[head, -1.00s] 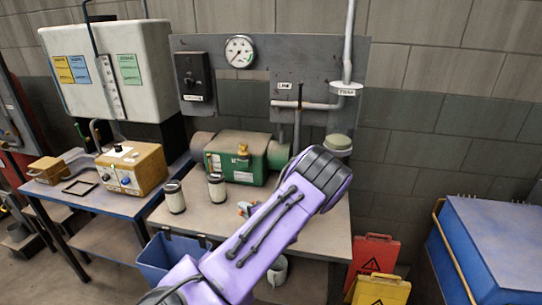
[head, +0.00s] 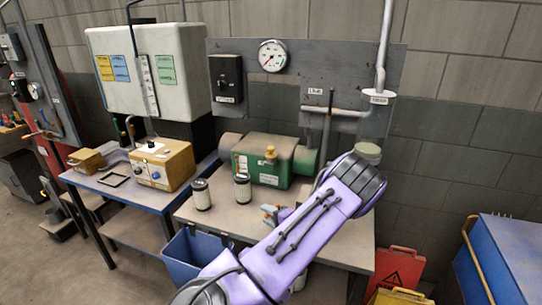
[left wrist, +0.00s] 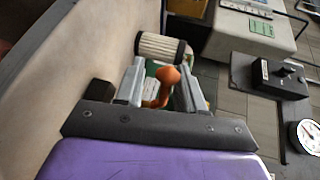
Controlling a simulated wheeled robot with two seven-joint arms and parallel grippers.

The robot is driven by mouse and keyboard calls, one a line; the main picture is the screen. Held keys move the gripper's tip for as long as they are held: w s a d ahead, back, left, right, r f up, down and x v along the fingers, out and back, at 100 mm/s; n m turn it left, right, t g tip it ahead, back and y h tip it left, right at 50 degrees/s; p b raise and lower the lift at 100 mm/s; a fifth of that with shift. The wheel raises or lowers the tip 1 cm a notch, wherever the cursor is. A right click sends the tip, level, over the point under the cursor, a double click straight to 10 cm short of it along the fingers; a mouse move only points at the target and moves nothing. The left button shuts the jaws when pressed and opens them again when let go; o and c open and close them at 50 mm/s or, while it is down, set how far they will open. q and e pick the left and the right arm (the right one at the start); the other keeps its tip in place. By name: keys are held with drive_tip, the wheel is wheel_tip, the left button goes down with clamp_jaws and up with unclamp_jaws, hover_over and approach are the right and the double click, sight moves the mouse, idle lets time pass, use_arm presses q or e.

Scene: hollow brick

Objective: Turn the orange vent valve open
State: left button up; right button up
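The orange vent valve (left wrist: 168,76) shows in the left wrist view as a rounded orange knob with a curved stem. It sits between the two grey fingers of my left gripper (left wrist: 158,88). The fingers are apart, and I see no clear grip on the valve. In the head view my left gripper (head: 272,214) is low over the bench, partly hidden behind my purple arm, with a little orange beside its fingertips. My right gripper is not in view.
A green tank (head: 255,168) stands behind, below a gauge (head: 272,56) on a grey panel. A blue bin (head: 186,257) hangs at the bench front.

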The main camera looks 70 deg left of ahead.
use_arm(q)
drive_tip(key=shift+r, duration=0.2)
drive_tip(key=b+v, duration=0.2)
drive_tip(key=v, duration=0.8)
drive_tip(key=shift+d, duration=0.3)
